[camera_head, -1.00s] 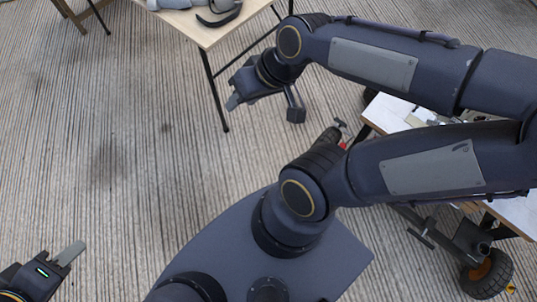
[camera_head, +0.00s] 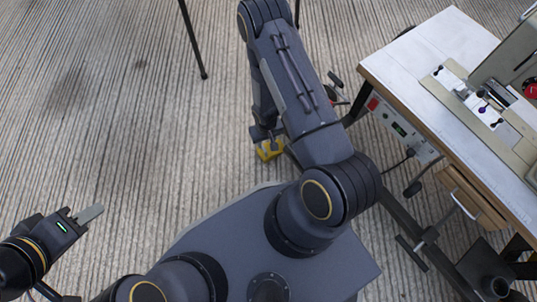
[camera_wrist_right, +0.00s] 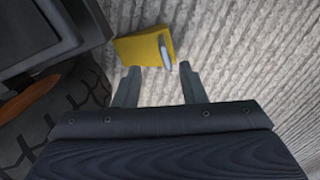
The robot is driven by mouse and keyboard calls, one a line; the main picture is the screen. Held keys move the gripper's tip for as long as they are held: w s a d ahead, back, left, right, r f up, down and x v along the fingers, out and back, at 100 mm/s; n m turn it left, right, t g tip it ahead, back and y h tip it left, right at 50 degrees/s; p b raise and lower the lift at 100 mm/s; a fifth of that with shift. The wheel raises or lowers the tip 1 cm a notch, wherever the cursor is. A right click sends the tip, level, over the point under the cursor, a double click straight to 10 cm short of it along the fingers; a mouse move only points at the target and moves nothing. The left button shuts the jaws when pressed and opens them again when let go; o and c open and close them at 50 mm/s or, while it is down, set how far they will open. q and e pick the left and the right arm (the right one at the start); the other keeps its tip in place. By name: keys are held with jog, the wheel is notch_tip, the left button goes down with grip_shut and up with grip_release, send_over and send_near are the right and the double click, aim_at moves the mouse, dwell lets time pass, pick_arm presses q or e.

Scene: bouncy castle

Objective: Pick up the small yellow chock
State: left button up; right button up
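The small yellow chock (camera_head: 270,149) lies on the ridged floor beside my right gripper (camera_head: 263,133) in the head view, partly covered by it. In the right wrist view the chock (camera_wrist_right: 140,49) is a yellow block with a pale grey piece on its right side. My right gripper (camera_wrist_right: 158,68) is open there, its two fingers apart and pointing at the chock. The chock is just beyond the fingertips, with nothing visibly held. My left gripper (camera_head: 88,214) is at the lower left, away from the chock; its finger gap is not clear.
A dark tyre (camera_wrist_right: 72,110) with an orange hub fills the left of the wrist view, close to the chock. A white-topped table (camera_head: 432,50) with a sewing machine (camera_head: 505,95) stands at the right. Floor left of the chock is clear.

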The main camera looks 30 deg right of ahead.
aim_at(266, 151)
jog(key=f, duration=0.1)
jog(key=f+b, duration=0.1)
jog(key=f, duration=0.2)
jog(key=shift+s, duration=0.3)
jog(key=f+b, duration=0.1)
jog(key=f, duration=0.1)
jog(key=f+b, duration=0.2)
jog(key=f, duration=0.1)
jog(key=shift+w+a+f+b, duration=0.1)
jog(key=shift+a+f+b, duration=0.2)
jog(key=shift+b, duration=0.1)
jog(key=shift+r, duration=0.1)
grip_shut()
